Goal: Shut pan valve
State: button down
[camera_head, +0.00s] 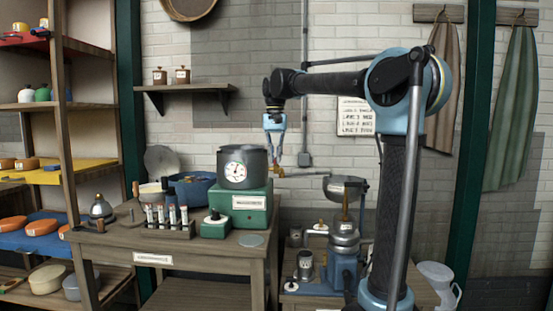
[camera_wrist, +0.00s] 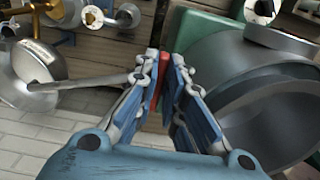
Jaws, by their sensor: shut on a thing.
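My gripper (camera_head: 276,164) points down just right of the grey pan (camera_head: 238,153), which has a round dial on its front and sits on a green base (camera_head: 245,208). In the wrist view my gripper (camera_wrist: 162,82) is closed around a narrow red piece (camera_wrist: 163,86), which looks like the valve handle. The fingers hide most of it, so its turn angle cannot be told. The pan (camera_wrist: 248,75) stands close beside the fingers at the right. A thin metal spout (camera_wrist: 95,82) runs left from the fingers toward a metal bowl (camera_wrist: 30,65).
The metal bowl (camera_head: 345,184) tops a blue separator stand (camera_head: 343,268) at the right. A rack of vials (camera_head: 166,220) and a small green box with a knob (camera_head: 215,225) stand on the wooden table (camera_head: 205,258). A wall shelf (camera_head: 185,88) is above.

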jog(key=c, duration=1.7)
grip_release()
